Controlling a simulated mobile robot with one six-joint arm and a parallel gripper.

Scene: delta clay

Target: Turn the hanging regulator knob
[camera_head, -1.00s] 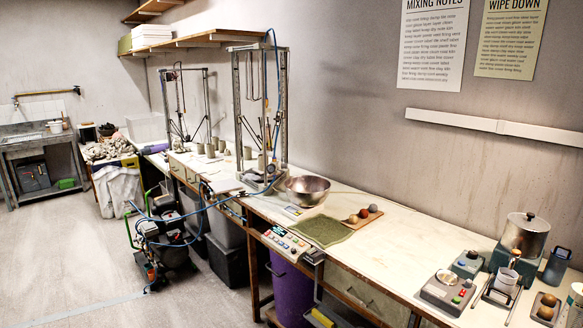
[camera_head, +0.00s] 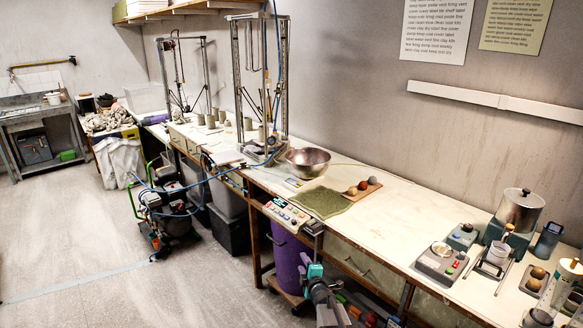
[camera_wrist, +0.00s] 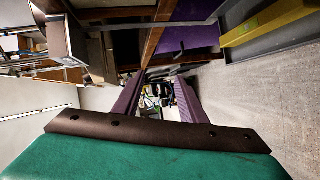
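I cannot make out the hanging regulator knob for sure in either view. The wheeled compressor (camera_head: 172,213) with a green handle stands on the floor at left in the head view. A blue hose (camera_head: 207,180) runs from it up to the bench. In the wrist view the compressor (camera_wrist: 160,94) looks small and far off, between my fingers. My gripper (camera_wrist: 158,80) is open, with two purple fingers apart and nothing seen between them. In the head view my teal gripper (camera_head: 314,271) is low in front of the bench, beside the purple bin, well short of the compressor.
The long workbench (camera_head: 400,225) runs along the wall. A control panel (camera_head: 287,213) with buttons sits at its front edge, above the purple bin (camera_head: 288,262). Dark bins (camera_head: 229,231) stand under the bench. The floor (camera_head: 80,230) at left is open.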

